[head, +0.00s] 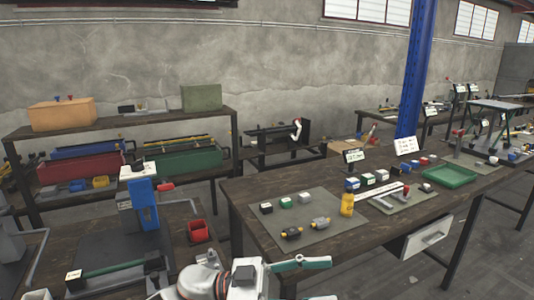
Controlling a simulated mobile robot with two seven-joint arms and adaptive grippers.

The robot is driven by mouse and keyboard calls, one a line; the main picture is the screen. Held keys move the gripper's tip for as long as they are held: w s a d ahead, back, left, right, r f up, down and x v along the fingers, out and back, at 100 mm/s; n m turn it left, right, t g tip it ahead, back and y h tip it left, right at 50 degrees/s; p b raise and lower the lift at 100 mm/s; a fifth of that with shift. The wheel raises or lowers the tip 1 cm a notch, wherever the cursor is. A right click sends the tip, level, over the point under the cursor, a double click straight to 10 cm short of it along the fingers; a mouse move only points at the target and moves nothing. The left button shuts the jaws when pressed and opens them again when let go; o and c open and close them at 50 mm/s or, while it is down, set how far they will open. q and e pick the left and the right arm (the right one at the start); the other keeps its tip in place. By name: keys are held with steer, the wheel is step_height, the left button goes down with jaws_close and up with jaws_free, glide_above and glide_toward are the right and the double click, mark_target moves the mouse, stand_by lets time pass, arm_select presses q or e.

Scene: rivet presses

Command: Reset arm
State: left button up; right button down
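One of my white arms, with a teal band, comes in from the bottom edge left of centre. I take it for my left arm. Its gripper (312,280) points right, in front of the near table edge. One finger shows at full length and the other only partly at the bottom edge. There is a gap between them, and no held object shows in it. The lower part of the gripper is cut off by the frame. My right gripper is not in view.
A blue press (144,205) and a red bin (198,231) stand on the left bench. A blue column (415,75) rises behind. Floor shows at lower right.

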arm_select(q)
steer(key=w+a+f+n+t+y, duration=0.2)
steer(key=a+f+n+t+y, duration=0.3)
steer(key=a+f+n+t, duration=0.3)
steer(key=w+a+f+n+t+y, duration=0.35)
steer(key=a+f+n+t, duration=0.4)
steer(key=t, duration=0.35)
steer(key=s+a+f+n+g+y, duration=0.1)
steer(key=s+a+f+g+y, duration=0.2)
steer(key=s+a+f, duration=0.4)
steer(key=s+a+f+g+y, duration=0.3)
steer(key=s+a+f+y, duration=0.3)
steer(key=s+f, duration=0.4)
step_height(320, 180, down, 6)
steer(key=shift+s+a+f+n, duration=0.2)
steer(key=shift+s+a+n, duration=0.15)
steer(key=shift+a, duration=0.35)
